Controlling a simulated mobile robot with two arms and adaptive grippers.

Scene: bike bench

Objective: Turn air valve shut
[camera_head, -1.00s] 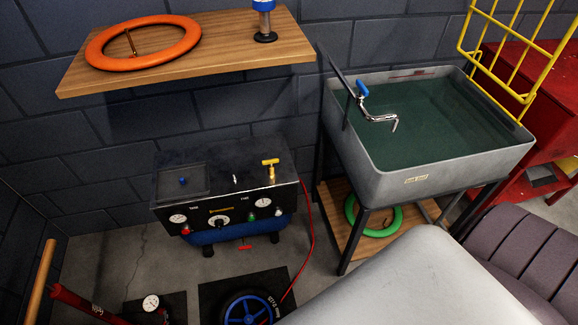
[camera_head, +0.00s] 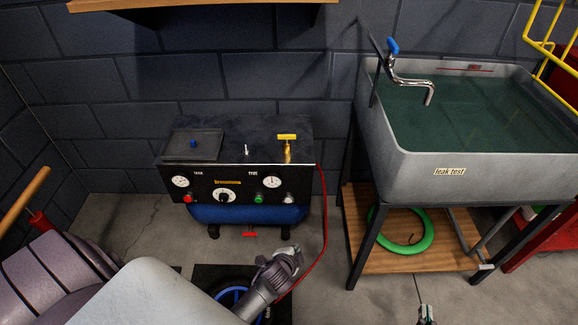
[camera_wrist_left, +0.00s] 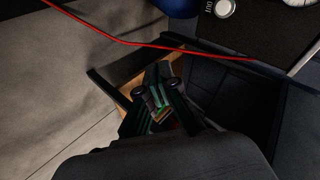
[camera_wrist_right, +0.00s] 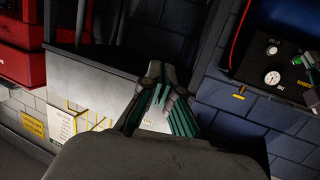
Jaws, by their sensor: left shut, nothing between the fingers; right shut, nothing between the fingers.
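A compressor (camera_head: 260,187) with a black control panel and blue tank stands on the floor by the wall. A yellow T-shaped valve handle (camera_head: 287,138) stands upright on its top at the right, its crossbar running left to right. A small red tap (camera_head: 249,235) is under the tank. My left gripper (camera_head: 291,252) is shut and empty, in front of and below the compressor's right end. It also shows in the left wrist view (camera_wrist_left: 155,103). My right gripper (camera_head: 425,312) is shut and empty at the bottom edge, near the sink stand; it also shows in the right wrist view (camera_wrist_right: 161,82).
A red hose (camera_head: 324,225) runs from the panel's right end down to a blue wheel (camera_head: 233,295) on a dark mat. The grey sink (camera_head: 432,165) stands to the right, a green ring (camera_head: 428,235) on its lower shelf. A wooden shelf (camera_head: 200,3) is above.

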